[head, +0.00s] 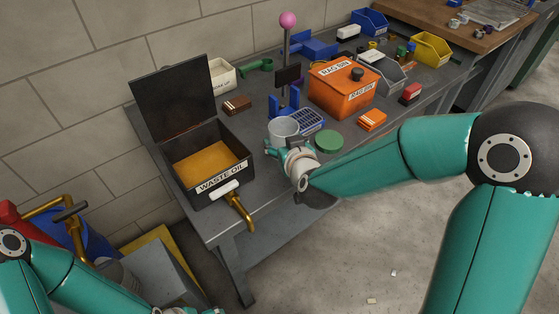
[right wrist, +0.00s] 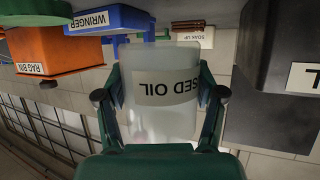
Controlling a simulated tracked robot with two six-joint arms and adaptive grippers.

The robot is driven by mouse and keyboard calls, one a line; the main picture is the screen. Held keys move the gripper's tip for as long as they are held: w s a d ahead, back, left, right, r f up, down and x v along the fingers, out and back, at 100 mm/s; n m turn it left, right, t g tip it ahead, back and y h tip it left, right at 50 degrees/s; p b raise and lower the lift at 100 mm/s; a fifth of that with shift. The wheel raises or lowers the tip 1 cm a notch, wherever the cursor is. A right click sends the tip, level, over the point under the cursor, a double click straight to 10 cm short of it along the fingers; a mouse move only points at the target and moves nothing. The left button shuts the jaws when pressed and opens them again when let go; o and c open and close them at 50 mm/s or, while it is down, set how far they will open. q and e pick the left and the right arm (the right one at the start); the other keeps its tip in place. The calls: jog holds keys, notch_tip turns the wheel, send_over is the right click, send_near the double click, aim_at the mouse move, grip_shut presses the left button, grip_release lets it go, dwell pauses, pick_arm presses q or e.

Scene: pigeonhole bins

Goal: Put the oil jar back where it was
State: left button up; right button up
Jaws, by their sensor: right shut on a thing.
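The oil jar (head: 284,128), a pale cylinder, is in my right gripper (head: 279,144), near the table's front edge. In the right wrist view the jar (right wrist: 165,115) looks translucent and whitish, with a label partly reading "USED OIL". The green fingers of the right gripper (right wrist: 162,98) are shut on its sides. The jar looks upright; I cannot tell whether it touches the table. A round green lid (head: 329,141) lies just right of it. My left gripper (head: 185,311) barely shows at the bottom edge, mostly cut off.
The black WASTE OIL bin (head: 220,184) stands left of the jar, lid up, amber inside, brass tap in front. Bare tabletop (head: 262,178) lies between bin and jar.

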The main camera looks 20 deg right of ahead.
notch_tip(320, 180, down, 5)
jog(key=shift+r+b, duration=0.1)
jog(key=shift+b, duration=0.35)
jog(key=o, duration=1.1)
jog(key=shift+c, duration=0.2)
jog(key=o, duration=0.5)
jog(key=shift+c, duration=0.2)
jog(key=shift+s, duration=0.1)
